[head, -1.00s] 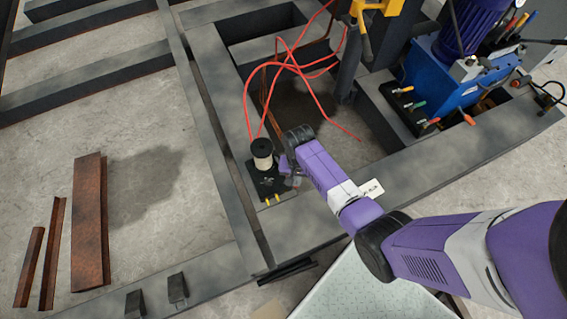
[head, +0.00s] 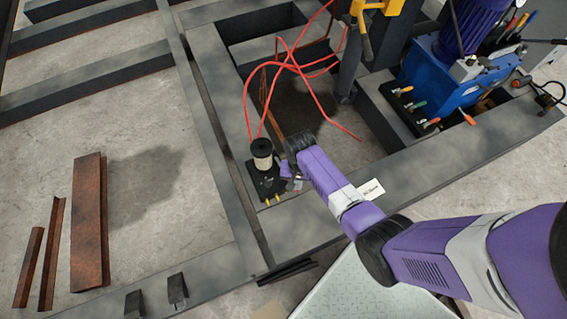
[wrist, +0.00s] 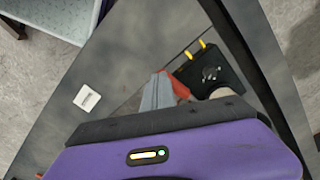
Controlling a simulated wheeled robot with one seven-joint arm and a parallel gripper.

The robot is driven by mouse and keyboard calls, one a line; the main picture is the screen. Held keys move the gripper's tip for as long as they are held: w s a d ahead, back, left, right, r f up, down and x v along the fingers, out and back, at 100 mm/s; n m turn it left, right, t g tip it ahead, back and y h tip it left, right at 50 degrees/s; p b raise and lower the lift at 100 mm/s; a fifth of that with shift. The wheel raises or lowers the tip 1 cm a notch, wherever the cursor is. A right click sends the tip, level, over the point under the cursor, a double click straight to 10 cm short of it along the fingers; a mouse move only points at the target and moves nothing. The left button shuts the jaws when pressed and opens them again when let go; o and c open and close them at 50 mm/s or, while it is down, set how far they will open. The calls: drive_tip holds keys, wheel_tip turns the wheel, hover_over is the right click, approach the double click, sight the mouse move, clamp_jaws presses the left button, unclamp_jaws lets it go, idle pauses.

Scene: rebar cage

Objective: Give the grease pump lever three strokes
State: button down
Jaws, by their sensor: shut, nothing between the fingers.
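The grease pump (head: 270,180) is a black block on the grey steel frame, with a pale cylinder under a black cap (head: 262,147) and yellow fittings on its near edge. In the wrist view its black block (wrist: 212,72) shows, with part of the pale cylinder behind my wrist housing. My gripper (head: 290,181) is right beside the pump on its right side. In the wrist view my gripper (wrist: 160,80) is shut and empty. A red piece (wrist: 180,89), perhaps the lever's grip, shows just right of the fingers. I cannot tell whether they touch. The rest of the lever is hidden.
Red hoses (head: 290,62) loop up behind the pump. A blue hydraulic unit (head: 445,85) with several coloured levers stands at the upper right. Rusty steel pieces (head: 89,225) lie on the floor at left. A pale textured platform (head: 370,285) is at the bottom.

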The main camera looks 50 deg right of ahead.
drive_tip(key=shift+s+a+f, duration=0.1)
drive_tip(key=shift+s+f, duration=0.15)
drive_tip(key=shift+f, duration=0.35)
drive_tip(key=shift+s+a+f+b, duration=0.15)
drive_tip(key=shift+s+f+b, duration=0.2)
drive_tip(key=shift+f, duration=0.15)
drive_tip(key=shift+s+a+f+b, duration=0.1)
drive_tip(key=shift+s+f+b, duration=0.15)
drive_tip(key=shift+f, duration=0.4)
drive_tip(key=shift+s+a+f+b, duration=0.1)
drive_tip(key=shift+f+b, duration=0.1)
drive_tip(key=shift+f, duration=0.15)
drive_tip(key=shift+s+f+b, duration=0.1)
drive_tip(key=shift+f+b, duration=0.05)
drive_tip(key=shift+f, duration=0.25)
